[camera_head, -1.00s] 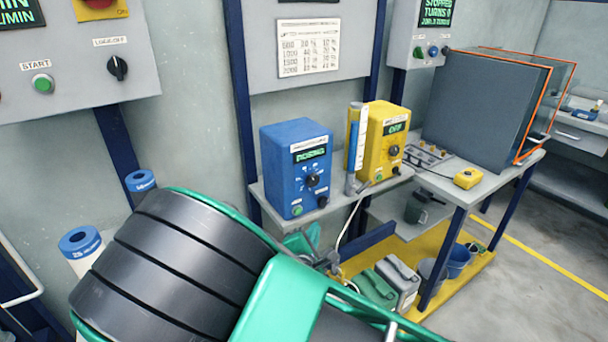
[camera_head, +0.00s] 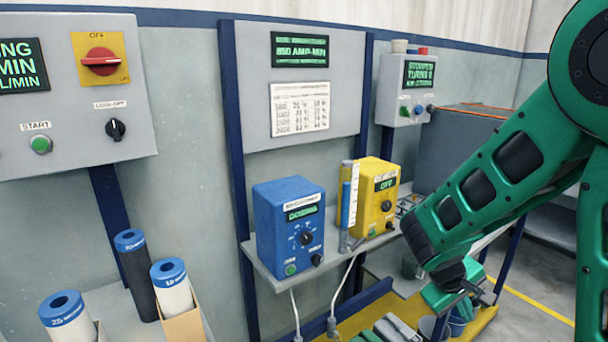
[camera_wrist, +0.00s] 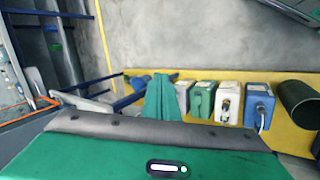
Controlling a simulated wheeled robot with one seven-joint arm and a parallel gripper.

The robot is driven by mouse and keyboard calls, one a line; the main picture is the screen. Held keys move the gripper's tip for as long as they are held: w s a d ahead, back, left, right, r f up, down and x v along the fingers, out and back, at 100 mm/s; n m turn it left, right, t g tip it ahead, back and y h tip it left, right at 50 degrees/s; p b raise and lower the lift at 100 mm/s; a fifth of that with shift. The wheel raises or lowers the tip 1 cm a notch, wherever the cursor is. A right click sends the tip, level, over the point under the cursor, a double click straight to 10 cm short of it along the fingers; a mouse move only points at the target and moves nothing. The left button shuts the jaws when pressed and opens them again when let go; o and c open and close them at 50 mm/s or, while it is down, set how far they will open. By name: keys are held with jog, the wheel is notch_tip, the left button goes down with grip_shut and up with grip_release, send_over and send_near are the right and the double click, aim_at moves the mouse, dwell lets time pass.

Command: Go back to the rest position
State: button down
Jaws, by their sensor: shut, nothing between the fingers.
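My green arm comes down from the right edge of the head view. My gripper (camera_head: 455,298) hangs at its lower end, in front of the bench and above the yellow floor platform. Its fingers are shut with nothing between them. In the wrist view the closed green fingers (camera_wrist: 163,98) show beyond the gripper body, over the floor area with the jugs. My arm covers part of the grey tank (camera_head: 455,145) and the bench's right side.
A blue dosing box (camera_head: 290,232) and a yellow box (camera_head: 377,200) stand on the shelf (camera_head: 268,262) left of my arm. Blue-capped cartridges (camera_head: 172,290) stand lower left. Several jugs (camera_wrist: 201,98) stand on the yellow platform (camera_wrist: 165,76).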

jog(key=s+d+r+m+y, duration=0.1)
jog(key=s+r+m+y, duration=0.1)
jog(key=s, duration=0.5)
jog(key=s+d+r+m+g+y, duration=0.1)
jog(key=s+r+m, duration=0.3)
jog(key=s, duration=0.4)
jog(key=s+d+r+m+g+y, duration=0.1)
jog(key=s+d+r+m+y, duration=0.1)
jog(key=s, duration=0.6)
jog(key=shift+r+m+y, duration=0.7)
jog(key=shift+r+m, duration=0.15)
jog(key=shift+m, duration=0.05)
jog(key=shift+w+f, duration=0.25)
jog(key=shift+w, duration=0.4)
